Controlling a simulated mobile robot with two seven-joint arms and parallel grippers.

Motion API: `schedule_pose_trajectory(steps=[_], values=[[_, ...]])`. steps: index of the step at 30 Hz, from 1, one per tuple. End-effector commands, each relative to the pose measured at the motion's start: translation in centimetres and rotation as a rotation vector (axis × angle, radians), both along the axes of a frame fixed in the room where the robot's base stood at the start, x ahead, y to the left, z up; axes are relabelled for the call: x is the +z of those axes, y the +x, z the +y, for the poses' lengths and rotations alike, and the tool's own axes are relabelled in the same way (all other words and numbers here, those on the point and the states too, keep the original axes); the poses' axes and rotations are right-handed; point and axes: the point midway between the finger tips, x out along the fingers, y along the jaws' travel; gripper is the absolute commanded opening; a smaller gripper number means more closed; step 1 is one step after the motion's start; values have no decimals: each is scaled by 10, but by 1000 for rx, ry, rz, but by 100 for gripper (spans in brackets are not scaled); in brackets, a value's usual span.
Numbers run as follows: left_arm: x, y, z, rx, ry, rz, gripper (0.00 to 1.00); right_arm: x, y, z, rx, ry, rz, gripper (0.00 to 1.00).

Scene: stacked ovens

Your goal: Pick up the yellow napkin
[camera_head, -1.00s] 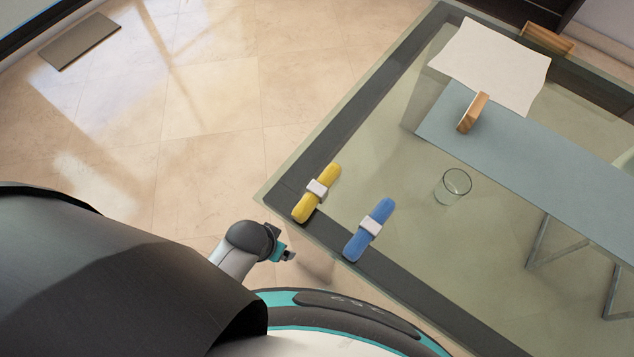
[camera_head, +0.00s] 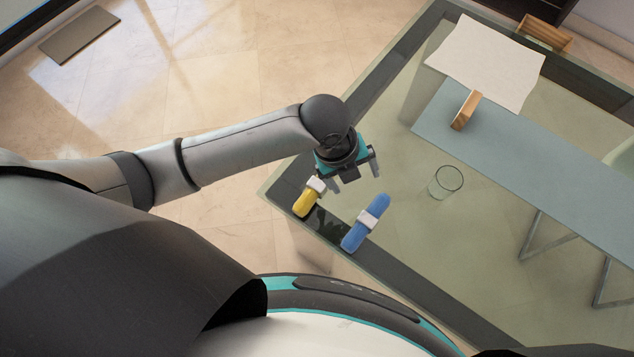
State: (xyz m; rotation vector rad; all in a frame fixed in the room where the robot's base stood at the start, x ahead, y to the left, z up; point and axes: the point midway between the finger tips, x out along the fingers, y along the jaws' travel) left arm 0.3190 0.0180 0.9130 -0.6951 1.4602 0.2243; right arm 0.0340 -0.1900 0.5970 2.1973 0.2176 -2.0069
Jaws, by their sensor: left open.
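The yellow napkin (camera_head: 304,204) is rolled, with a white band around its middle. It lies near the left corner of the glass table (camera_head: 415,235), and its upper end is hidden behind my left gripper. My left gripper (camera_head: 357,172) is above the table, just up and right of the yellow napkin, with its jaws apart and nothing seen between them. A blue napkin (camera_head: 357,236), also rolled in a white band, lies to the right of the yellow one and below the gripper in the picture. My right gripper is not in view.
A clear drinking glass (camera_head: 445,182) stands right of the napkins. A grey-blue runner (camera_head: 540,165), a white cloth (camera_head: 490,60) and a wooden block (camera_head: 466,110) are farther back. The glass between the blue napkin and the drinking glass is clear.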

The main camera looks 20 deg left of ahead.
Motion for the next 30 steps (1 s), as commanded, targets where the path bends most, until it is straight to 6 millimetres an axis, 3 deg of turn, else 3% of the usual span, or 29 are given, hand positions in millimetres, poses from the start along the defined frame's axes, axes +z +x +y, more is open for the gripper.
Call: schedule_pose_trajectory(steps=[3,6,12,17,27,30], values=[[11,5,23,-337,126,-37,90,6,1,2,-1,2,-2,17],[15,6,43,-567,207,-35,90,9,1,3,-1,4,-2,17],[22,6,73,-843,297,-9,90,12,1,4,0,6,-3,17],[14,5,81,-908,314,4,90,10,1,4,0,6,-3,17],[-56,5,80,-908,313,4,90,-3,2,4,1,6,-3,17],[-69,6,80,-909,313,1,90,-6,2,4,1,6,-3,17]])
